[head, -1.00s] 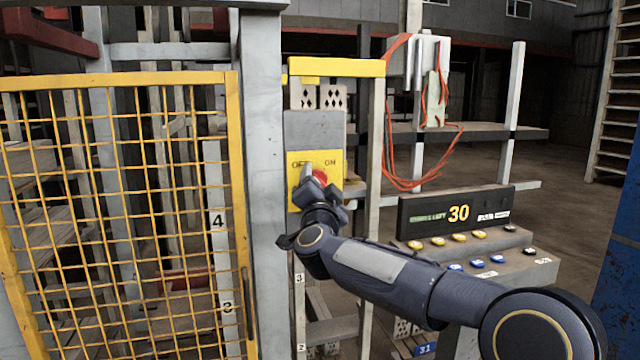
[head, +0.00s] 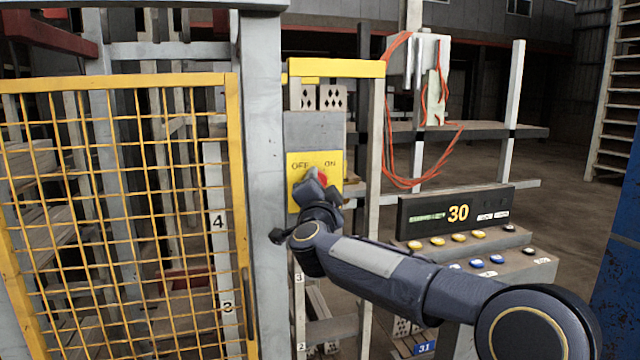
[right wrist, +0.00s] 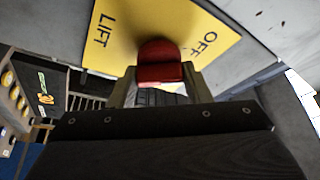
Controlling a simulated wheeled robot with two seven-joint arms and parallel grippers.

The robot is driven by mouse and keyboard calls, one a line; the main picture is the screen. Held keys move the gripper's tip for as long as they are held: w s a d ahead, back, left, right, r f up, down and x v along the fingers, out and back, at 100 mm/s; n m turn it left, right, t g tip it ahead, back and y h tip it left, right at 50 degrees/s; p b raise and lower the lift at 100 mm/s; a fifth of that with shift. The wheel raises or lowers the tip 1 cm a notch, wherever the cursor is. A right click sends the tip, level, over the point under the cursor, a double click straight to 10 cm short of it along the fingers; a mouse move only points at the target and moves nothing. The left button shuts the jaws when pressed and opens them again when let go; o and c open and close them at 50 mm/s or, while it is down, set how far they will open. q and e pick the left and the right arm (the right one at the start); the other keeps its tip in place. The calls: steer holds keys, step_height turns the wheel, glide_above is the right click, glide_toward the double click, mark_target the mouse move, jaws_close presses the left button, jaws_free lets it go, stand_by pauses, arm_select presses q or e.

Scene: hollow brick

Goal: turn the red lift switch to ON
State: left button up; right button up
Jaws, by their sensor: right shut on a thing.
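The red lift switch (head: 322,177) is a knob on a yellow plate (head: 333,159) marked OFF at left and ON at right. The plate is fixed to a grey box on a post. My right gripper (head: 316,181) is at the plate and covers much of the knob in the head view. In the right wrist view the red knob (right wrist: 160,61) sits between the two fingers of my right gripper (right wrist: 160,83), which is shut on it. LIFT and OFF show on the plate there; ON does not. The knob's exact pointing is hard to tell. My left gripper is not in view.
A yellow mesh gate (head: 120,82) and a grey post (head: 262,150) stand to the left. A console (head: 480,262) with coloured buttons and a display (head: 455,213) reading 30 stands to the right, behind my right arm. Orange cables (head: 388,150) hang beyond.

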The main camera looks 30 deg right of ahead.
steer(key=shift+r+m+g+y+p, duration=0.1)
steer(key=shift+m+g+y+p, duration=0.6)
steer(key=shift+m+p, duration=1.35)
steer(key=shift+f+m+g+y+p, duration=0.1)
steer(key=shift+m+g+y+p, duration=0.85)
steer(key=shift+m, duration=1.8)
steer(key=shift+r+m+g+y+p, duration=0.15)
steer(key=shift+m+g+p, duration=0.4)
steer(key=shift+m+p, duration=1.6)
steer(key=shift+m, duration=0.45)
steer(key=o, duration=1)
steer(key=shift+s, duration=0.1)
steer(key=b+v, duration=0.1)
steer(key=v, duration=0.6)
steer(key=shift+s+a+r, duration=0.1)
steer(key=shift+s+a, duration=0.15)
steer(key=shift+s, duration=0.05)
steer(key=shift+r, duration=0.1)
